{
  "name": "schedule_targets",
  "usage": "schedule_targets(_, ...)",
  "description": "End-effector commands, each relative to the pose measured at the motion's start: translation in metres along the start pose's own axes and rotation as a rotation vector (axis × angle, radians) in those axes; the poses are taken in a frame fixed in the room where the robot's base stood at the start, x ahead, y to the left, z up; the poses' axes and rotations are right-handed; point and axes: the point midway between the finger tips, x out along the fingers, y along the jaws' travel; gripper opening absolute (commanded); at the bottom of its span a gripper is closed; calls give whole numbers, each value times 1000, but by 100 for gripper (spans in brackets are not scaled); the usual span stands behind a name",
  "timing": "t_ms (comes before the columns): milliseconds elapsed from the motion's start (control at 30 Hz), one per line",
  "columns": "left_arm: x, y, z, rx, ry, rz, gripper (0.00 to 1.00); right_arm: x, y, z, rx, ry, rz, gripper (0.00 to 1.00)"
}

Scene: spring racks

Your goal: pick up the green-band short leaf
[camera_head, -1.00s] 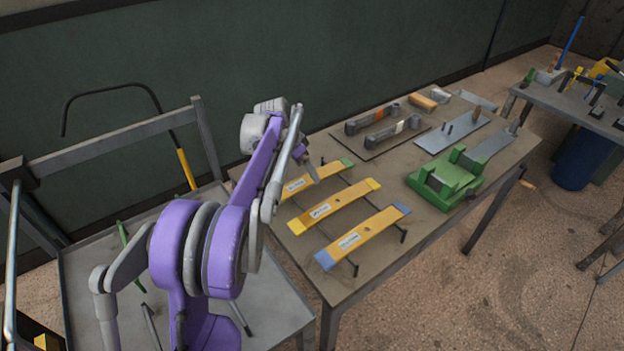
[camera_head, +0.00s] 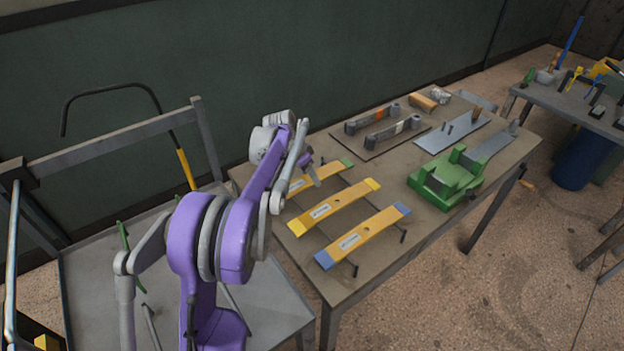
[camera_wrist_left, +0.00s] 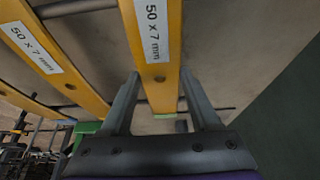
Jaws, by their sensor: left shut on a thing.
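The green-band short leaf (camera_head: 327,174) is a yellow bar with a green end, the rearmost of three leaves on the table. In the left wrist view the leaf (camera_wrist_left: 155,50) runs between the two fingers, with a "50 x 7 mm" label and a hole. My left gripper (camera_head: 313,177) is at this leaf, its fingers on either side, shut on it; it also shows in the left wrist view (camera_wrist_left: 157,95). The leaf appears still at rack height. My right gripper is not in view.
A yellow-banded leaf (camera_head: 337,206) and a blue-banded leaf (camera_head: 364,236) lie in front on thin dark rods. A green fixture (camera_head: 447,181) stands to the right. A dark mat (camera_head: 362,150) with grey parts lies behind. A grey cart (camera_head: 90,262) is at left.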

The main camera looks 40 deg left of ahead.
Motion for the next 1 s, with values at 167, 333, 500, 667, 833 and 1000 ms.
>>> schedule_targets(167, 0, 0, 0, 0, 0, 0, 0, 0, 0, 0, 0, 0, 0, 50)
schedule_targets(333, -1, 0, 0, 0, 1, -1, 0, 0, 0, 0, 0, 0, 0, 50)
schedule_targets(500, -2, 0, -1, 0, 1, -1, 0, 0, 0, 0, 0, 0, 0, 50)
schedule_targets(667, -17, 0, -7, -1, 1, -1, 0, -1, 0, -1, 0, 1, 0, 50)
schedule_targets(833, -46, 0, -19, -1, 1, -1, 0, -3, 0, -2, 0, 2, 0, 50)
schedule_targets(1000, -73, 0, -30, 0, 1, -1, 0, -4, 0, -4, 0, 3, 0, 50)
